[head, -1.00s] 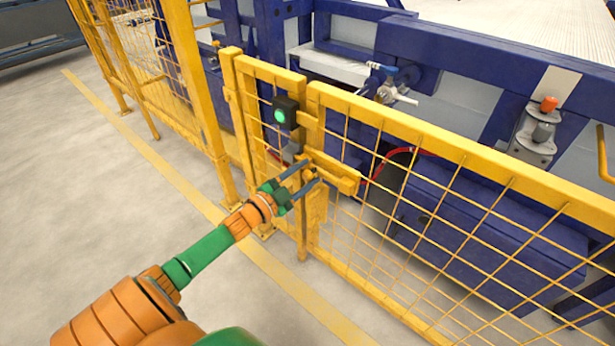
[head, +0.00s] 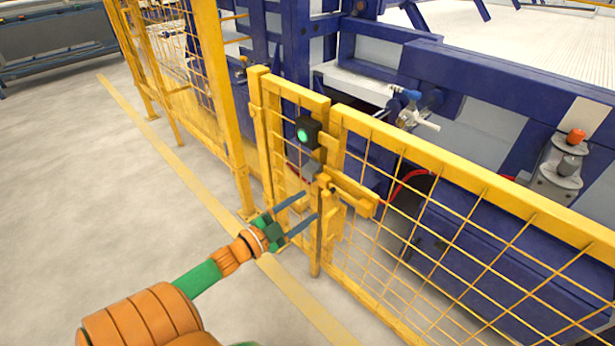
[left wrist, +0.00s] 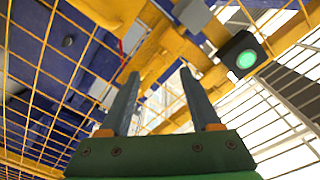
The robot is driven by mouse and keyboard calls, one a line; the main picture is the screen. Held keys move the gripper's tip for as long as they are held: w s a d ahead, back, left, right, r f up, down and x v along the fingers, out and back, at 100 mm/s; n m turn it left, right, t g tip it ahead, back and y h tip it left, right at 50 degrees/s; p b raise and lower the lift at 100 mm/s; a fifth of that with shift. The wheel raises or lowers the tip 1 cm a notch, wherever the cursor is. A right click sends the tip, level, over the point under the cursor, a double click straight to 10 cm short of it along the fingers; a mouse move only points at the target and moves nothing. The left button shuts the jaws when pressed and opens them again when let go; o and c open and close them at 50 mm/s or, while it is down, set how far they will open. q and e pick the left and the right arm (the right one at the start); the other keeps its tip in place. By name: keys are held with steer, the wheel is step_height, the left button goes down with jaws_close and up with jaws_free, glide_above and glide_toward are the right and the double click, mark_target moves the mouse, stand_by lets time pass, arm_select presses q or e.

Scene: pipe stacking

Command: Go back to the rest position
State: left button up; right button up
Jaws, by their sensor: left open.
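My left gripper (head: 311,205) is open and empty, with its two grey fingers apart in front of the yellow mesh gate, just below and left of the gate latch (head: 345,190). In the left wrist view the open fingers (left wrist: 160,92) point up toward the yellow latch parts (left wrist: 165,45), with nothing between them. A dark box with a lit green button (head: 308,133) is on the gate post above the latch; it also shows in the left wrist view (left wrist: 241,57). My right gripper is not in view.
The yellow mesh fence (head: 440,210) runs across the right side and back along the left. Behind it stands a blue machine frame (head: 480,80) with an orange-topped fitting (head: 575,137). The grey floor (head: 80,190) at the left is open, with a yellow line (head: 165,158) on it.

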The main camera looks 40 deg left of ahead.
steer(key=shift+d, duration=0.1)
arm_select(q)
steer(key=s+d+f+n+g+y, duration=0.15)
steer(key=s+f+n+g, duration=0.35)
steer(key=f, duration=0.7)
steer(key=s+f+n+g+y, duration=0.1)
steer(key=s+f+g+y, duration=0.15)
steer(key=s+f, duration=0.65)
steer(key=s+d+f+n+g, duration=0.1)
steer(key=s+d+f+g, duration=0.45)
steer(key=f, duration=0.55)
steer(key=s+d+f+n+g+h, duration=0.1)
steer(key=s+d+f+g, duration=0.1)
steer(key=s+d, duration=0.3)
steer(key=s+d+f+g+h, duration=0.1)
steer(key=s+d+f+g, duration=0.15)
steer(key=s, duration=0.55)
step_height(320, 180, up, 20)
steer(key=p, duration=1.9)
steer(key=shift+t+p, duration=0.35)
steer(key=shift+p, duration=0.05)
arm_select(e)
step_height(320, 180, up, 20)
